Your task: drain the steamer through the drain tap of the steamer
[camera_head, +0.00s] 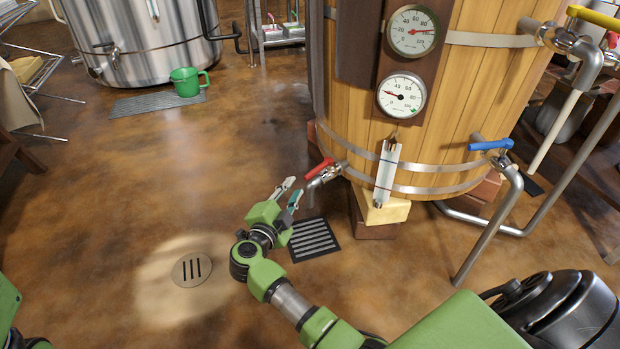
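The steamer (470,100) is a large wooden-stave vat with metal hoops, at the upper right. A small metal tap with a red lever (319,168) sticks out low on its left side, its spout (318,182) above a dark floor grate (314,240). I take this as the drain tap; its lever slants down to the left. My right gripper (289,192) reaches up from the bottom. Its fingers are apart and empty, just left of the red lever and spout, apparently not touching them. My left gripper is not in view; only a green part of mine shows at the left edge.
Two dial gauges (401,96) sit on the steamer front. Blue-handled (490,145) and yellow-handled (594,16) valves join pipes at the right. A steel vat (140,35) and green jug (188,82) on a mat stand upper left. The middle floor, with a round drain (192,270), is clear.

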